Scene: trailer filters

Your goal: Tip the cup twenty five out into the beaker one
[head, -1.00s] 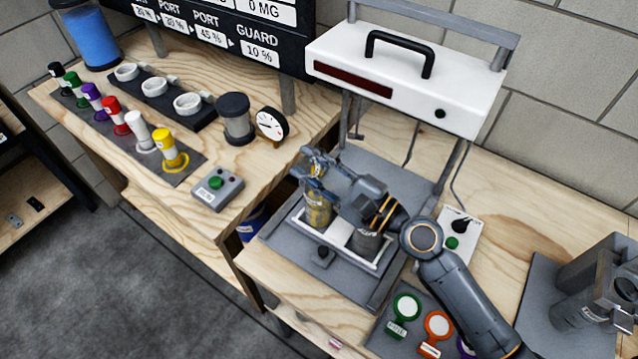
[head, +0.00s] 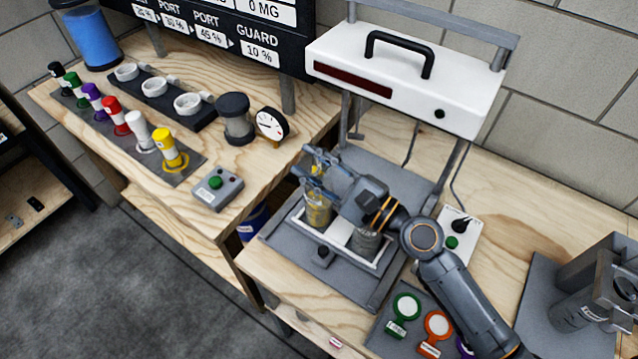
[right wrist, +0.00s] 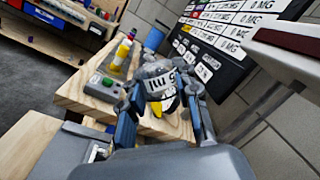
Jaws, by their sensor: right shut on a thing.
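My right gripper (head: 318,172) is shut on a small clear cup (right wrist: 160,80), whose printed label ends in "ml". In the right wrist view the cup sits between the two fingers, with yellow at its lower edge. In the head view the fingers mostly hide it. Below the fingers, a beaker (head: 318,212) with yellowish contents stands in the white tray. A second, greyish beaker (head: 366,242) stands to its right, partly under my wrist. I cannot read which is beaker one. My left gripper is not in view.
The white tray (head: 345,254) stands on a grey plate beneath a white hooded unit (head: 400,85) on posts. A control box (head: 452,232) is to the right. Coloured round tags (head: 406,307) lie in front. Several coloured bottles (head: 170,152) line the left bench.

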